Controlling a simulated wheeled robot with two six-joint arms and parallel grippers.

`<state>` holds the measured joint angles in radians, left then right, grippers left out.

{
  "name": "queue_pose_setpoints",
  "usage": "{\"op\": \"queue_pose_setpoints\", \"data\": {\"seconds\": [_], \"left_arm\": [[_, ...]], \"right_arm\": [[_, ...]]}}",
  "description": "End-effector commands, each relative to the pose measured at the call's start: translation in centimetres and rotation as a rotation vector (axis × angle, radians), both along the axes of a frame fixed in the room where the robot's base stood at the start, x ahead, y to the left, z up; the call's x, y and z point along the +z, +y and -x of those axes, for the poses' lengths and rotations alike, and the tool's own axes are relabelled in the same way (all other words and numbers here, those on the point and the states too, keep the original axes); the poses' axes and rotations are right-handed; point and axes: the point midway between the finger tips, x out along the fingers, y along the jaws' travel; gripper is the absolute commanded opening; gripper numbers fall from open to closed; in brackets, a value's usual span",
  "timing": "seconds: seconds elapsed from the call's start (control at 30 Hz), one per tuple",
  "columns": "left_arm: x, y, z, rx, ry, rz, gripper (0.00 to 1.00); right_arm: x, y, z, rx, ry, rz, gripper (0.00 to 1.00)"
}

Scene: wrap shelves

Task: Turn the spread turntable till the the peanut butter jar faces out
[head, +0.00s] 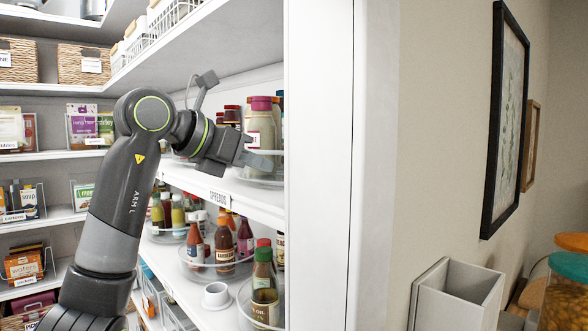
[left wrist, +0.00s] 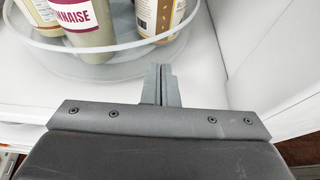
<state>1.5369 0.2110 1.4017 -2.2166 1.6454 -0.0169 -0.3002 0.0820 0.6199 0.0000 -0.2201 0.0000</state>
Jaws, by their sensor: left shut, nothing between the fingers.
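The spread turntable, a clear round tray with a raised rim (left wrist: 95,74), sits on the shelf above the "SPREADS" label (head: 219,198). It carries several bottles and jars, among them a cream mayonnaise bottle (left wrist: 84,22) and a jar with a brown-and-cream label (left wrist: 163,12). The mayonnaise bottle's label shows in the left wrist view. I cannot pick out the peanut butter jar. My left gripper (head: 262,160) is shut and empty at the turntable's front right. Its fingertips (left wrist: 160,70) are at the rim; I cannot tell whether they touch. My right gripper is out of view.
A white upright panel (head: 318,170) bounds the shelf on the right. The shelf below holds turntables of sauce bottles (head: 225,245) and a white cup (head: 215,295). A shelf overhangs above. Bare shelf (left wrist: 205,75) lies right of my fingers.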

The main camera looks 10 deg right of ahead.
Motion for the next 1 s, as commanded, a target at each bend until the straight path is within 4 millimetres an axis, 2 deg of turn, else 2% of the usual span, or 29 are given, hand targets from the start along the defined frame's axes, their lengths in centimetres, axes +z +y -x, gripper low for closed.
{"op": "queue_pose_setpoints", "data": {"seconds": [1.0], "left_arm": [[0.0,-0.5,-1.5,0.0,0.001,0.001,0.0]], "right_arm": [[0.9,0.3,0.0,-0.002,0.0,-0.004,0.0]]}}
